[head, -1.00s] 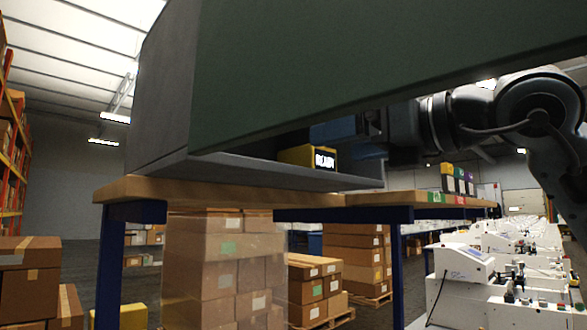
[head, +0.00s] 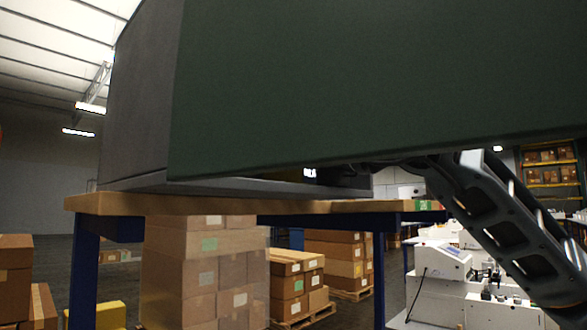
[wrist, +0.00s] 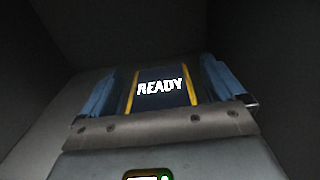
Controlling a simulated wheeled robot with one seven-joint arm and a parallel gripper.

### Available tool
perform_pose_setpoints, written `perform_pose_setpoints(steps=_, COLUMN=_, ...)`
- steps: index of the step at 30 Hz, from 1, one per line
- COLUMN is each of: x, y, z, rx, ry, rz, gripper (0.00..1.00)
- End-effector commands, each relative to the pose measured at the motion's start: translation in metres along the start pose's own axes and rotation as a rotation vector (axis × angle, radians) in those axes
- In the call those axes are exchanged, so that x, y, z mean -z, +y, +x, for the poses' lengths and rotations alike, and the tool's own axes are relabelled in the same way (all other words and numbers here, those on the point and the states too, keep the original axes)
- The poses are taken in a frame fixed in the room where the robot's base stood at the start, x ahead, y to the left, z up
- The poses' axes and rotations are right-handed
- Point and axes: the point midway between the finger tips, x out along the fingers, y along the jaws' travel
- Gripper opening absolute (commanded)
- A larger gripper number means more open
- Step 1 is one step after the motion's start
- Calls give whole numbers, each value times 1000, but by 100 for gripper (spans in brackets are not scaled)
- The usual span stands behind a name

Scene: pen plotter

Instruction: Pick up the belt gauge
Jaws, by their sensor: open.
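The belt gauge, as it appears, is a yellow-edged unit with a dark screen (wrist: 161,87) reading "READY". It sits inside a dark grey housing, and in the head view only a sliver of its lit screen (head: 309,173) shows under the green panel. My gripper (wrist: 159,80) is open, with one blue finger on each side of the unit in the wrist view. Dark gaps show between the fingers and the yellow edges, so it seems not to be gripped. The unit's lower part is hidden behind my gripper's body. In the head view my gripper is hidden.
The green panel (head: 370,85) and grey side wall (head: 140,95) of the housing close in around my arm. The housing stands on a wooden-topped bench (head: 230,207) with blue legs. Stacked cartons (head: 205,270) stand below and behind, and white machines (head: 450,275) stand at the right.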

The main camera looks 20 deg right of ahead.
Motion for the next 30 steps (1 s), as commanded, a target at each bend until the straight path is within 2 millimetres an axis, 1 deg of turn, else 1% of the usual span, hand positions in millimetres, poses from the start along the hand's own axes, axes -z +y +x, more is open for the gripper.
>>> perform_pose_setpoints(steps=5, x=0, y=0, z=0, rx=0, ry=0, rz=0, gripper=96)
perform_pose_setpoints(steps=24, x=0, y=0, z=0, rx=0, ry=0, rz=0, gripper=34)
perform_pose_setpoints(steps=30, x=0, y=0, z=0, rx=0, ry=-1, rz=-1, gripper=34)
